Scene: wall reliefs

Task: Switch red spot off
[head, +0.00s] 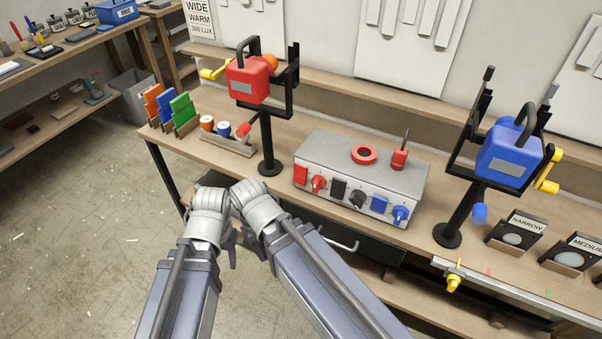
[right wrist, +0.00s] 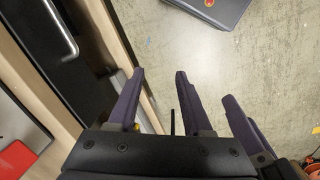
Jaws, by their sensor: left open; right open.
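The red spot (head: 249,81) is a red lamp in a black yoke on a black post, at the back of the bench in the head view. A grey switch box (head: 348,163) stands right of it. Its front has a red rocker (head: 301,173), a red knob (head: 318,184), then black and blue pairs. Whether the lamp is lit I cannot tell. My left gripper (head: 231,250) is open and empty, low in front of the bench. My right gripper (right wrist: 160,75) is open and empty in the right wrist view, close beside the left one. Both are apart from the box.
A blue spot (head: 508,153) stands at the right. A red ring (head: 364,154) and a red object (head: 400,158) lie on the box. Coloured panels (head: 184,110) and a jar rack (head: 226,143) are at the bench's left. A bin (head: 134,92) stands on the open floor.

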